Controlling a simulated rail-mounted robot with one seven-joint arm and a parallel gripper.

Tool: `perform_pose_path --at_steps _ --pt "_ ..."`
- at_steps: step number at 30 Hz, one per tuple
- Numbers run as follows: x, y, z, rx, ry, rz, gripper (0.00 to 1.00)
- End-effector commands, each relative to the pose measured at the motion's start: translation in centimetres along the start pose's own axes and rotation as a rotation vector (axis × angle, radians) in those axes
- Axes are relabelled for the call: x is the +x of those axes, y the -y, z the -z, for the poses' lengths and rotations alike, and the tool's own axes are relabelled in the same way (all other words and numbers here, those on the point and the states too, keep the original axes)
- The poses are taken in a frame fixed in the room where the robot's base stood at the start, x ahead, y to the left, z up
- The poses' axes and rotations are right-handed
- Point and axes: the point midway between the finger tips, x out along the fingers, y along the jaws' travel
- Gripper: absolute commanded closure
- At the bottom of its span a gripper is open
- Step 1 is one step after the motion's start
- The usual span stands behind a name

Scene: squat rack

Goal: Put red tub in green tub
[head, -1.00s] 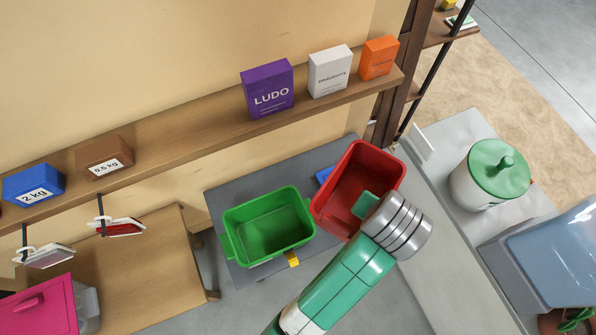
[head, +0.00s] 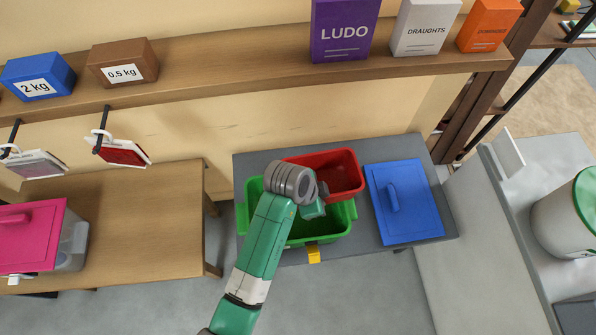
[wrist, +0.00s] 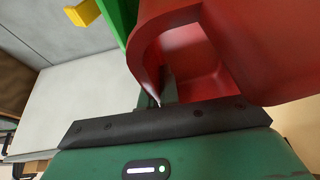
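The red tub (head: 342,172) is over the back and right part of the green tub (head: 332,226) in the head view. My gripper (head: 318,199) is at the red tub's near left side; its fingertips are mostly hidden there. In the wrist view, the red tub (wrist: 225,75) fills the upper right, with its looped handle at my gripper (wrist: 158,98), which looks shut on it. The green tub's edge (wrist: 120,18) shows beside it. I cannot tell whether the red tub touches the green tub.
A blue lid (head: 408,212) lies on the grey table (head: 437,222) right of the tubs. A yellow tab (head: 313,254) is at the green tub's front. A shelf (head: 220,77) with boxes runs behind. A wooden table (head: 150,225) with a pink-lidded box (head: 30,233) stands left.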

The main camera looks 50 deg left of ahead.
Motion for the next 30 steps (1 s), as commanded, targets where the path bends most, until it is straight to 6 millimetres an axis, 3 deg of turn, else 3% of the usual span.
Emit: perform_pose_path --at_steps 1,6,14,24,30 --pt "2.5 0.5 -2.2 0.011 -0.002 -0.007 1.0" --pt "4.9 1.5 -5.7 0.059 -0.006 -0.023 1.0" --pt "5.5 1.6 -6.3 0.069 -0.007 -0.028 1.0" --pt "15.0 0.7 -10.3 0.067 -0.004 -0.028 1.0" --pt "17.2 0.5 -11.1 0.07 -0.007 -0.026 1.0"
